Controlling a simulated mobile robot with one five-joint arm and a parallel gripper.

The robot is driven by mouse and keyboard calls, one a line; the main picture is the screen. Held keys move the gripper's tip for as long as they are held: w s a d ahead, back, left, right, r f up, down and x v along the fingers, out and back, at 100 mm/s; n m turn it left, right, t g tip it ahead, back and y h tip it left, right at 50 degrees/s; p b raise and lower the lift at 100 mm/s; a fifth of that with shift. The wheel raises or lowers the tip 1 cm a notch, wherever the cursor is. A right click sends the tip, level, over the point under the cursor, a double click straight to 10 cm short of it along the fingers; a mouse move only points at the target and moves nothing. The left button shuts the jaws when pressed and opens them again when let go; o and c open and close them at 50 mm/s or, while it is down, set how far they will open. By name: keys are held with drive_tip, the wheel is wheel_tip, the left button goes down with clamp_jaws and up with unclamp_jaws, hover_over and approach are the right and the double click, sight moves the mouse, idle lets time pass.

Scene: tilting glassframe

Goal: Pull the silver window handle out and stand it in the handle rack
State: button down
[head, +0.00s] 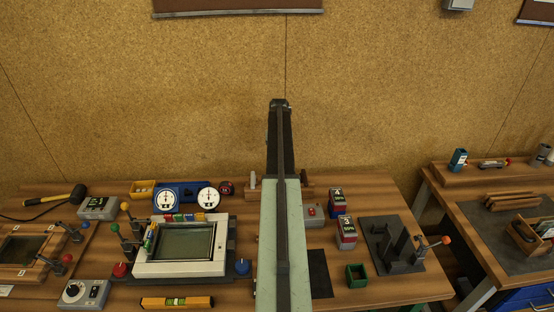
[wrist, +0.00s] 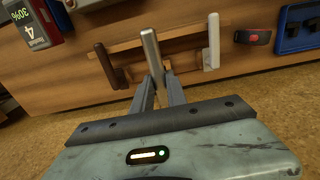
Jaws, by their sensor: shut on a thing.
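My gripper (wrist: 158,78) shows in the wrist view, with its two dark fingers shut on the silver window handle (wrist: 149,46). The handle is a plain metallic bar whose far end sticks out beyond the fingertips, slightly tilted in the picture. It lies in front of the wooden handle rack (wrist: 183,47), between a brown handle (wrist: 104,62) and a white handle (wrist: 213,38). I cannot tell whether the silver handle is seated in the rack. In the head view my arm hides the gripper and the silver handle; the rack's right end (head: 307,190) shows beside it.
A white-framed window (head: 142,268) lies on the bench left of my arm. Labelled boxes (head: 347,232), a green bin (head: 356,275) and a dark stand (head: 391,243) are on the right. Gauges (head: 208,198) stand left of the rack. The corkboard wall rises behind.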

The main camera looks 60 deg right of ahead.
drive_tip(key=shift+f+b, duration=2.7)
drive_tip(key=shift+f, duration=0.2)
drive_tip(key=shift+f, duration=0.15)
drive_tip(key=shift+f+b, duration=0.3)
drive_tip(key=shift+b, duration=0.2)
drive_tip(key=shift+f+b, duration=1.75)
drive_tip(key=shift+f, duration=0.05)
drive_tip(key=c, duration=1.3)
unclamp_jaws()
drive_tip(key=shift+o, duration=0.2)
drive_tip(key=shift+r, duration=0.2)
wheel_tip(320, 180, up, 8)
drive_tip(key=p, duration=0.8)
drive_tip(key=shift+f, duration=0.25)
